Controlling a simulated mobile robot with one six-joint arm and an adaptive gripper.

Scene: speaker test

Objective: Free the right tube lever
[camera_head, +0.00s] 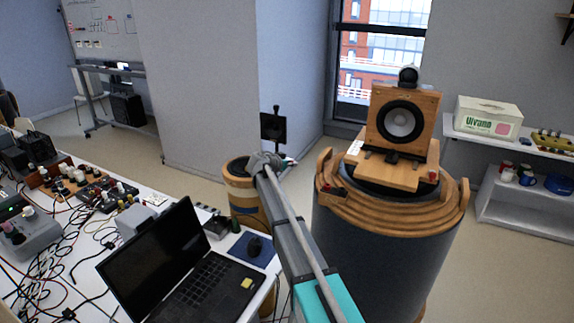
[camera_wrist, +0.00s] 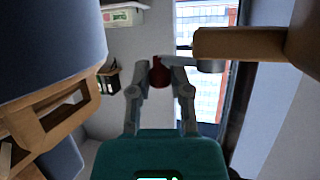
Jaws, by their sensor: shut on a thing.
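My gripper (camera_head: 284,161) is beside the small wooden-rimmed tube (camera_head: 238,196), left of the large dark tube (camera_head: 365,255). In the wrist view my gripper (camera_wrist: 160,78) is shut on a dark red lever knob (camera_wrist: 159,73) between its fingertips. A pale bar runs from the knob toward a metal pivot (camera_wrist: 207,66) under a wooden piece (camera_wrist: 238,44). Whether the lever is loose cannot be told. The large tube has a wooden ring (camera_head: 391,221) and carries a wooden speaker (camera_head: 427,112). Small red parts show at the ring's left (camera_head: 325,188) and right (camera_head: 432,176).
The large tube's wall and ring stand close on the left in the wrist view (camera_wrist: 50,45). Shelves with a box (camera_head: 487,118) stand at right.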

